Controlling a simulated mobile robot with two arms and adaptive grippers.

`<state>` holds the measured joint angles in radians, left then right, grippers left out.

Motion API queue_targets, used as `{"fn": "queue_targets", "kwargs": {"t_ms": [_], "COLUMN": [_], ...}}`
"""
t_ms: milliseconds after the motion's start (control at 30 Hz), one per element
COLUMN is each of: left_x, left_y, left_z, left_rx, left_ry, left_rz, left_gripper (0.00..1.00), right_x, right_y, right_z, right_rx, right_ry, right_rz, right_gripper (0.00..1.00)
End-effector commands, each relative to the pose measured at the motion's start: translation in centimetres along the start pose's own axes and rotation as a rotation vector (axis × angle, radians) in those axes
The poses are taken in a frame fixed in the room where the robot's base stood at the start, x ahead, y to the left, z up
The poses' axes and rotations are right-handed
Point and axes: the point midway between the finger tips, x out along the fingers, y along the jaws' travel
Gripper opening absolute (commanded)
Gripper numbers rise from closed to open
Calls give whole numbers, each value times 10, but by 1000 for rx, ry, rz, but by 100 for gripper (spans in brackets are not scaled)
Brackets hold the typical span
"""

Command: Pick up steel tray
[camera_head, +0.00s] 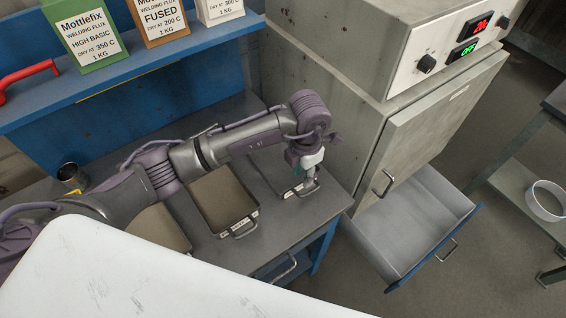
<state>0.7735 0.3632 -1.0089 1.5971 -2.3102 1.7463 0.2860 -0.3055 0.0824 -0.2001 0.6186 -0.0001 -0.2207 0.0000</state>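Several shallow steel trays lie side by side on the grey workbench top (262,238). The right one (262,165) is partly covered by my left arm. The middle tray (222,203) has a front handle and a label. The left tray (160,228) is partly hidden by my arm. My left gripper (311,187) points down at the front handle end of the right tray, very close to it. Whether its fingers are open or shut on the handle is too small to tell. My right gripper is not in view.
A grey oven cabinet (420,115) with red and green displays stands right of the bench. Its lower drawer (415,225) is pulled out.

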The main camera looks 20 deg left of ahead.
Motion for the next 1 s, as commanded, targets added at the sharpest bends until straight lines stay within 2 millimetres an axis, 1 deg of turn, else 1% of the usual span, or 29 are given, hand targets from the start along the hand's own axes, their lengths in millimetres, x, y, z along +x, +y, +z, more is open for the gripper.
{"fn": "queue_targets", "kwargs": {"t_ms": [133, 233, 367, 400, 500, 600, 767, 800, 967, 1000], "left_x": [9, 18, 36, 44, 55, 60, 61, 60, 60, 60], "left_y": [0, 2, 6, 6, 7, 7, 7, 7, 7, 7], "left_z": [0, 0, 1, 1, 1, 2, 2, 2, 2, 2], "left_rx": [0, -2, -1, -2, -1, 0, 0, 0, 0, 0], "left_ry": [0, 4, 4, 4, 2, 0, -1, -1, 0, 0], "left_rz": [1, -1, -2, -1, 0, 2, 2, 2, 2, 2], "left_gripper": [36, 36, 36, 36, 36, 36, 36, 34, 7, 0], "right_x": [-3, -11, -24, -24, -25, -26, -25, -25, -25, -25], "right_y": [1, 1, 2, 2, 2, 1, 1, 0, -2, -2], "right_z": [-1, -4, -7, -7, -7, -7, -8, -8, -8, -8], "right_rx": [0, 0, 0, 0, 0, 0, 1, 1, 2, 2], "right_ry": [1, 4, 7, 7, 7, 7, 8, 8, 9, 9], "right_rz": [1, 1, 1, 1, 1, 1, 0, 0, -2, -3], "right_gripper": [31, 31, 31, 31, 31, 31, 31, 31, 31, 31]}}
